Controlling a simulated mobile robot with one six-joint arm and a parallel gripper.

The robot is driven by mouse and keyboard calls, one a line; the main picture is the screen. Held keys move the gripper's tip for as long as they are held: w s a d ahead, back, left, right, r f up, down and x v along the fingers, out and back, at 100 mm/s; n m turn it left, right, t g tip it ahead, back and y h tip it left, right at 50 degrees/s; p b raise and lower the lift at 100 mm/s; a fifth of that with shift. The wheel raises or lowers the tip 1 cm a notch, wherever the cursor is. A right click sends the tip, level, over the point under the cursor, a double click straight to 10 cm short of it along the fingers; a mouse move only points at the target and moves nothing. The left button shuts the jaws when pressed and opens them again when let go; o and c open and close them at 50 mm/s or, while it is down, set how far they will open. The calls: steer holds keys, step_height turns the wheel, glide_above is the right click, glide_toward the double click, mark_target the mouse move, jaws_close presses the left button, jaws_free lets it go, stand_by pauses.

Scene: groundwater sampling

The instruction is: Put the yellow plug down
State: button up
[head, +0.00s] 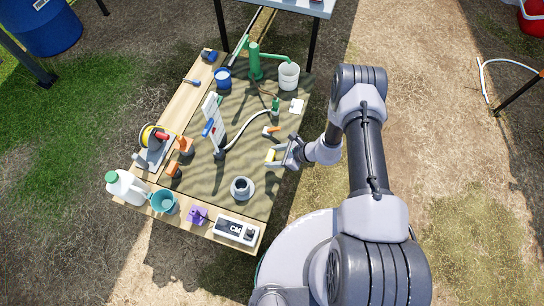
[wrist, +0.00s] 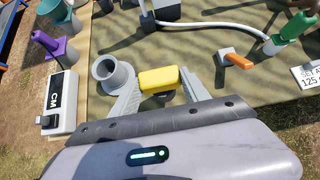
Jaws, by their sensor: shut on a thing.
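The yellow plug (head: 271,155) is between the fingers of my gripper (head: 277,155), near the right edge of the green-brown mat (head: 205,165). In the wrist view the plug (wrist: 159,78) is a rounded yellow block with a dark part below it. My gripper (wrist: 160,98) is shut on it, a finger at each side. I cannot tell how high the plug is above the mat. A grey open pipe collar (wrist: 112,76) stands just left of it in the wrist view and is apart from it; in the head view the collar (head: 242,188) is lower left of my gripper.
An orange-handled valve (head: 270,130) and a white card (head: 297,105) lie above my gripper. A white hose (head: 242,128) curves across the mat.

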mark_target(271, 150)
steer(key=w, duration=0.1)
steer(key=w+b, duration=0.1)
steer(key=w+a+f, duration=0.1)
steer(key=shift+w, duration=0.2)
step_height(271, 150, down, 3)
steer(key=shift+f+b, duration=0.1)
steer(key=shift+b, duration=1.15)
steer(key=shift+r, duration=0.25)
steer(key=shift+s+f, duration=0.1)
steer(key=shift+f, duration=0.5)
steer(key=o, duration=1.2)
